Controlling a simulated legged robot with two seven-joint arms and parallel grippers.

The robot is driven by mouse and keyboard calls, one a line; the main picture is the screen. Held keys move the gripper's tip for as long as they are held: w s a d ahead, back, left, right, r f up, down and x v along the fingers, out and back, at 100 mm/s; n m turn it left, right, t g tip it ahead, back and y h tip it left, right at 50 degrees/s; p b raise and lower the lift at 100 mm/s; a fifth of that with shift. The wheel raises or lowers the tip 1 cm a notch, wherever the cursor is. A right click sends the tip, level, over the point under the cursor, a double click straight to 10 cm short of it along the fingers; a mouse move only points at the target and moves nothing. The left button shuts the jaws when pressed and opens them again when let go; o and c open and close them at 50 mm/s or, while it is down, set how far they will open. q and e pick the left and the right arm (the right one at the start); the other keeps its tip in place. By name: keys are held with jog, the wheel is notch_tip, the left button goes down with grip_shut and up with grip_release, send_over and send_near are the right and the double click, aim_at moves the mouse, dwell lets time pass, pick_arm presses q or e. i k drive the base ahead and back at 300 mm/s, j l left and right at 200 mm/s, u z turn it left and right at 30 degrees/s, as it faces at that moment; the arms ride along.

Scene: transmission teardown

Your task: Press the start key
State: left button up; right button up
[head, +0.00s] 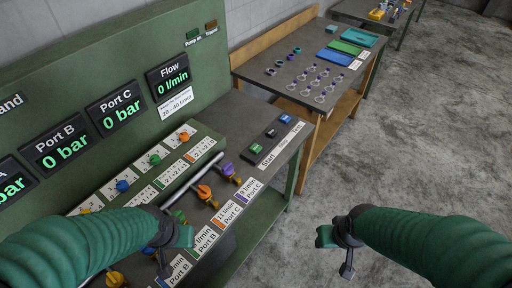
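A green key (257,149) sits at the near left end of a dark key box (266,143) on the green test bench, and the label strip beside it reads "Start". A dark key and a blue key lie farther along the same box. My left gripper (172,250) is over the front of the bench, left of and nearer than the green key, clear of it. My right gripper (340,252) is out over the floor, right of the bench, apart from everything. I see nothing held in either gripper, and their finger openings are not clear at this angle.
Colored valve knobs, an orange lever (204,192), a purple lever (228,170) and a metal bar stand between my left gripper and the key box. A wooden-edged table (262,92) with small parts stands behind.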

aim_at(255, 148)
jog(key=i+l, duration=0.75)
jog(key=l+u, duration=0.15)
jog(key=u, duration=1.45)
